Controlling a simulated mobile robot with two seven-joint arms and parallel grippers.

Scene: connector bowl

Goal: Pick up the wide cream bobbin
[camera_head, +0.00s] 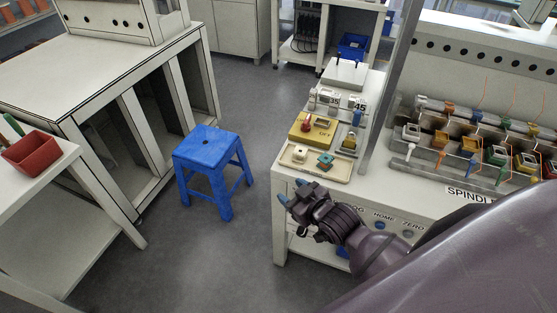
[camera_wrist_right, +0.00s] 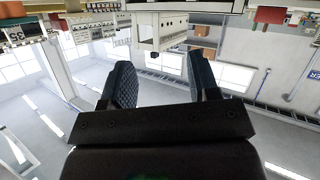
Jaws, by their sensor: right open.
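A cream bobbin (camera_head: 300,153) sits in the shallow cream tray (camera_head: 337,178) at the front left of the machine bench, beside a teal bobbin (camera_head: 325,160). My right gripper (camera_head: 290,192) is in front of the tray's left end, apart from the bobbin. In the right wrist view my right gripper (camera_wrist_right: 162,78) is open, with nothing between its two dark fingers. That view looks across the room, and I cannot make out the bobbin in it. My left gripper is not in view.
Behind the tray are a yellow block (camera_head: 312,129) with a red knob and white number displays. Coloured bobbins stand on a spindle rack (camera_head: 470,140) at right. A blue stool (camera_head: 207,152) stands on the floor at left. A red bin (camera_head: 30,153) is at far left.

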